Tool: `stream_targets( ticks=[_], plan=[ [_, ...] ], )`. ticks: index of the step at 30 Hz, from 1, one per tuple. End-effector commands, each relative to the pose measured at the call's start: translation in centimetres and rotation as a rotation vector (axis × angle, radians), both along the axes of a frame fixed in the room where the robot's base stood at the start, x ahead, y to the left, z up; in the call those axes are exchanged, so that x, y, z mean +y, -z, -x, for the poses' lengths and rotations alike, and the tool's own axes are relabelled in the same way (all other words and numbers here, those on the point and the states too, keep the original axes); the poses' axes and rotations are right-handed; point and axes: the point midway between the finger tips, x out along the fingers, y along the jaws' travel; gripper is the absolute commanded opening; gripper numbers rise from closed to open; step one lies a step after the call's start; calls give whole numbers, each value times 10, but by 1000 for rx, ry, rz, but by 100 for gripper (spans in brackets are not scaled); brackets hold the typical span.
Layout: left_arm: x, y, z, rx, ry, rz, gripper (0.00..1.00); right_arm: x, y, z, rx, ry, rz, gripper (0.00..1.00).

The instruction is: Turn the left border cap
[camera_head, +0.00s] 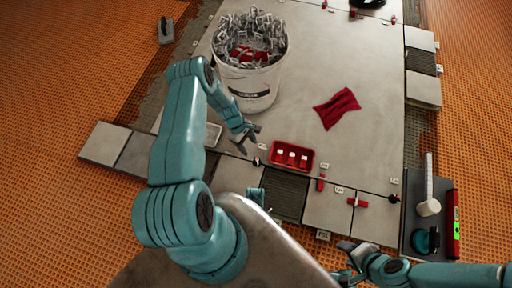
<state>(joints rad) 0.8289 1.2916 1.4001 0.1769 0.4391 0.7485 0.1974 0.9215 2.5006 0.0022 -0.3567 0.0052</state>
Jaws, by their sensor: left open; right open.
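A small dark round cap (256,161) sits on a tile joint at the left of the near tile row, beside a small white label. I take it to be the left border cap. My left gripper (249,140) is open and empty, just above and left of this cap in the picture, apart from it. A similar dark cap (393,198) sits at the right end of the same row. My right gripper (346,261) is open and empty at the bottom, in front of the tiles.
A red tray (291,156) with white-marked pieces lies right of the left cap. A white bucket (248,85) full of clips stands behind. A red cloth (337,108) lies on the tiles. A dark board (420,238) holds a mallet (428,200) and a red level (453,225).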

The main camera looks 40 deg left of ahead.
Motion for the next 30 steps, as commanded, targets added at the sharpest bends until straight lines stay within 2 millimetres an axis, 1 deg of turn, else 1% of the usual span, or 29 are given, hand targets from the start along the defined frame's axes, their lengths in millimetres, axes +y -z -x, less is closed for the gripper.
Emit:
stream_targets(
  ticks=[1,3,9,12,15,18,26,27,29,30],
  plan=[
    [-5,18,-1,0,1,1,58,-1,10,-1,-1,5,0,51],
    [-12,34,-2,1,3,1,58,-2,16,-3,-5,9,2,51],
    [-28,72,-5,0,3,0,58,-5,33,-13,-39,16,9,51],
    [-33,84,-6,-1,2,0,58,-6,38,-18,-56,18,11,51],
    [-37,92,-7,-1,2,-1,58,-6,41,-21,-66,19,14,51],
    [-38,95,-7,-1,1,-1,58,-6,42,-23,-71,20,15,51],
    [-39,94,-7,-1,1,-1,58,-6,42,-23,-72,20,15,51],
    [-39,94,-7,-2,2,-1,46,-6,42,-23,-72,20,15,51],
    [-39,94,-7,-2,2,-1,26,-6,42,-23,-72,20,15,51],
    [-39,94,-7,-2,2,-1,13,-6,42,-23,-72,20,15,51]
  ],
)
